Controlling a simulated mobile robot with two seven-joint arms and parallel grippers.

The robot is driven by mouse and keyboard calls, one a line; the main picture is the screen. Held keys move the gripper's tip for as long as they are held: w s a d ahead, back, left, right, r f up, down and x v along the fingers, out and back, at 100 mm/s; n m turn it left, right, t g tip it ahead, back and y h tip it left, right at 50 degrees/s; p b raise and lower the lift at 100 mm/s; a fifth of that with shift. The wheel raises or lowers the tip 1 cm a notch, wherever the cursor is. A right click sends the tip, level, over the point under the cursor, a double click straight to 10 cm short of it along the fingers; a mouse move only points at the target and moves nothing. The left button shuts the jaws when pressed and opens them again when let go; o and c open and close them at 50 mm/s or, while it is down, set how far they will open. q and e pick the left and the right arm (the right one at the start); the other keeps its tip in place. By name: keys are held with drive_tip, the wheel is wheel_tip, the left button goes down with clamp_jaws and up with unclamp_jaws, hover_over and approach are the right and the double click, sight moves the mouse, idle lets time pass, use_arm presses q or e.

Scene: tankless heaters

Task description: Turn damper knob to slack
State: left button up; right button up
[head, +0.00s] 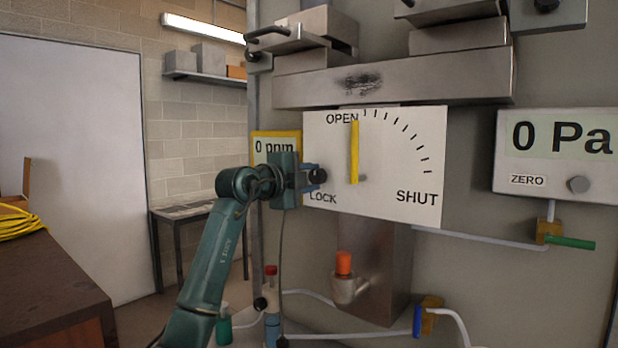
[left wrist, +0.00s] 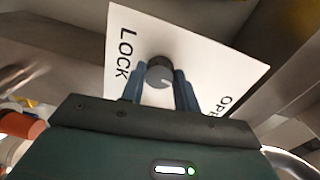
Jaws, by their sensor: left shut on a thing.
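The white damper plate (head: 405,165) carries the words OPEN, SHUT and LOCK, with tick marks between OPEN and SHUT. Its yellow lever (head: 354,155) stands nearly upright and points to OPEN. A dark round knob (head: 318,176) sits at the plate's left side, just above LOCK. My left gripper (head: 312,178) reaches it from the left and is shut on it. In the left wrist view the blue fingers hold the grey knob (left wrist: 160,72) from both sides, between LOCK and the partly hidden OPEN. No slack marking is readable. My right gripper is not in view.
A yellow-framed display (head: 272,143) reading 0 ppm is partly behind my left gripper. A 0 Pa gauge (head: 555,150) is at the right. An orange-capped fitting (head: 344,263) is below the plate. A dark bench (head: 50,290) stands at the left.

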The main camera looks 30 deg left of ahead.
use_arm(q)
drive_tip(key=o, duration=1)
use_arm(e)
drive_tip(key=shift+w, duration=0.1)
use_arm(q)
drive_tip(key=shift+s, duration=0.1)
drive_tip(key=shift+s+a, duration=0.1)
drive_tip(key=shift+s, duration=0.15)
drive_tip(key=s+b, duration=0.1)
drive_tip(key=s, duration=0.3)
drive_tip(key=s+b, duration=0.1)
drive_tip(key=s, duration=0.3)
drive_tip(key=s+a+b, duration=0.1)
drive_tip(key=s, duration=0.3)
drive_tip(key=shift+s+r+b, duration=0.2)
drive_tip(key=shift+r+b, duration=0.1)
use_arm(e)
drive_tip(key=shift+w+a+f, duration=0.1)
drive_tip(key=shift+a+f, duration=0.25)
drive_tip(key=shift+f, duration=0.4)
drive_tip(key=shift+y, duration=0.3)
